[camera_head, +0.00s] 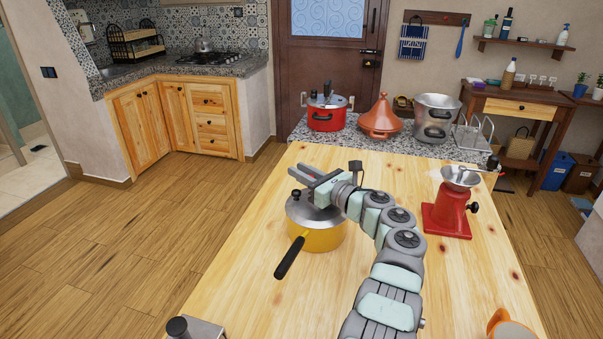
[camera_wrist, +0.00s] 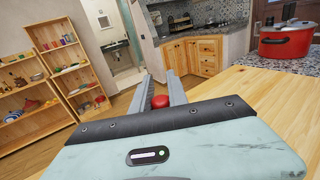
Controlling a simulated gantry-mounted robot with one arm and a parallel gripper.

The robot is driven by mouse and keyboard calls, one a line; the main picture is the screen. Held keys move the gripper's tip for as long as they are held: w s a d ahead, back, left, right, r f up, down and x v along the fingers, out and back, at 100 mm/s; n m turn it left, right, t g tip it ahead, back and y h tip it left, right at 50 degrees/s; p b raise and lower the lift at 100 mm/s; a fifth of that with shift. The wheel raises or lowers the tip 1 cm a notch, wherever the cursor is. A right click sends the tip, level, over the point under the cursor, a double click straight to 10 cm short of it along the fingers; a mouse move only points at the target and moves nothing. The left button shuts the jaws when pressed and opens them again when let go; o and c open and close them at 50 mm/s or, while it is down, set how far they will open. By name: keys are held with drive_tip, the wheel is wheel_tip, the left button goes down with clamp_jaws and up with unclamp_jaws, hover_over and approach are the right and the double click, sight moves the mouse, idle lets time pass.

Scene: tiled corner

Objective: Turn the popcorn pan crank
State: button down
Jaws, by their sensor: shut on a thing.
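The popcorn pan (camera_head: 316,236) is yellow with a silver lid and stands on the wooden table. Its long black handle (camera_head: 290,257) points toward the lower left of the head view. My gripper (camera_head: 306,174) is over the lid, its two grey fingers pointing left. In the wrist view my gripper (camera_wrist: 161,76) has a red knob (camera_wrist: 160,101), seemingly the crank's, between its fingers, near their base. The gripper is shut on this knob. The rest of the crank is mostly hidden by my gripper and arm in the head view.
A red grinder (camera_head: 447,215) stands right of my arm on the table (camera_head: 250,285). A red pressure cooker (camera_head: 327,112), a clay tagine (camera_head: 380,118) and a steel pot (camera_head: 435,115) stand on the granite counter behind. An orange mug (camera_head: 510,328) is at the front right.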

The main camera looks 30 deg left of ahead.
drive_tip(key=c, duration=1.3)
unclamp_jaws()
drive_tip(key=shift+d+r, duration=0.1)
drive_tip(key=shift+s+d+p, duration=0.15)
drive_tip(key=shift+d+p, duration=0.45)
drive_tip(key=shift+p, duration=0.1)
drive_tip(key=p+v, duration=0.2)
drive_tip(key=v, duration=0.7)
drive_tip(key=shift+s+d+p, duration=0.15)
drive_tip(key=shift+s+p, duration=0.05)
drive_tip(key=shift+p, duration=0.15)
